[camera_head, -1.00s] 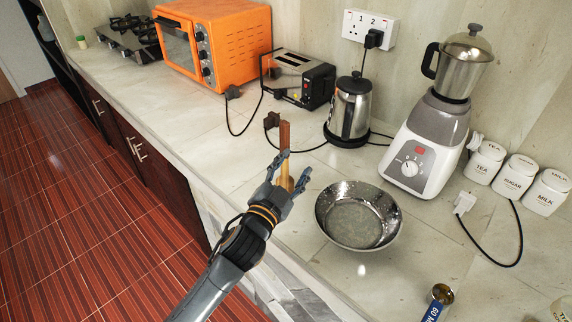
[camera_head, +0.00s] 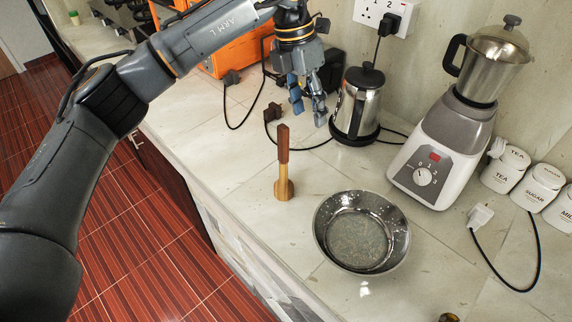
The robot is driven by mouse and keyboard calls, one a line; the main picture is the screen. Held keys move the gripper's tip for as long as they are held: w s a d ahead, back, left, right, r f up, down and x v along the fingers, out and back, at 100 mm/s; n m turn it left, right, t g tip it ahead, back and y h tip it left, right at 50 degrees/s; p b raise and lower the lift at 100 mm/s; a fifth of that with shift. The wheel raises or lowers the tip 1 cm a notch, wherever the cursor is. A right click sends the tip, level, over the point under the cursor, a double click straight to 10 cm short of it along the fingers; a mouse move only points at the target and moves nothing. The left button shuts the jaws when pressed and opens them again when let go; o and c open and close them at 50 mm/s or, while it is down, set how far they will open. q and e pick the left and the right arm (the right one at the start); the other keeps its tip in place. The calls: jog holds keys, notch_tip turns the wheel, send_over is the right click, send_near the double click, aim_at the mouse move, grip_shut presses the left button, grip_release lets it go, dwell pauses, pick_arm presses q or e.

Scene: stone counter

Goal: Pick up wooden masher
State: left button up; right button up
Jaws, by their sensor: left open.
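The wooden masher (camera_head: 284,165) stands upright on the stone counter, left of the metal bowl. It has a dark brown handle and a lighter, wider foot. My left gripper (camera_head: 309,110) hangs with its fingers down, above and behind the masher and a little to its right in the picture. Its fingers are open and empty, apart from the masher. My right gripper is not in view.
A shiny metal bowl (camera_head: 361,232) sits right of the masher. A steel kettle (camera_head: 357,103) stands behind, close to my left gripper. A blender (camera_head: 450,130) and white canisters (camera_head: 541,188) stand at the right. The orange oven (camera_head: 232,52) is partly hidden by my arm. Cables lie on the counter.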

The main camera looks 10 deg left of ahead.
aim_at(283, 125)
pick_arm(q)
jog(key=a+r, duration=0.1)
jog(key=w+a+y, duration=0.1)
jog(key=a, duration=0.1)
jog(key=a+r+y, duration=0.1)
jog(key=shift+w+a+r+n, duration=0.2)
jog(key=shift+a+r+n, duration=0.1)
jog(key=shift+a+n, duration=0.1)
jog(key=shift+a+f, duration=0.15)
jog(key=shift+a, duration=0.1)
notch_tip(283, 125, down, 8)
jog(key=shift+r+p, duration=0.15)
jog(key=shift+p, duration=1.05)
jog(key=shift+s+d+f+p, duration=0.1)
jog(key=shift+s+f+p, duration=0.15)
jog(key=shift+f+p, duration=0.3)
notch_tip(283, 125, down, 3)
jog(key=shift+s+f+p, duration=0.15)
jog(key=shift+f+p, duration=0.05)
jog(key=shift+p, duration=0.7)
jog(key=shift+f, duration=0.45)
jog(key=shift+c, duration=0.4)
grip_shut()
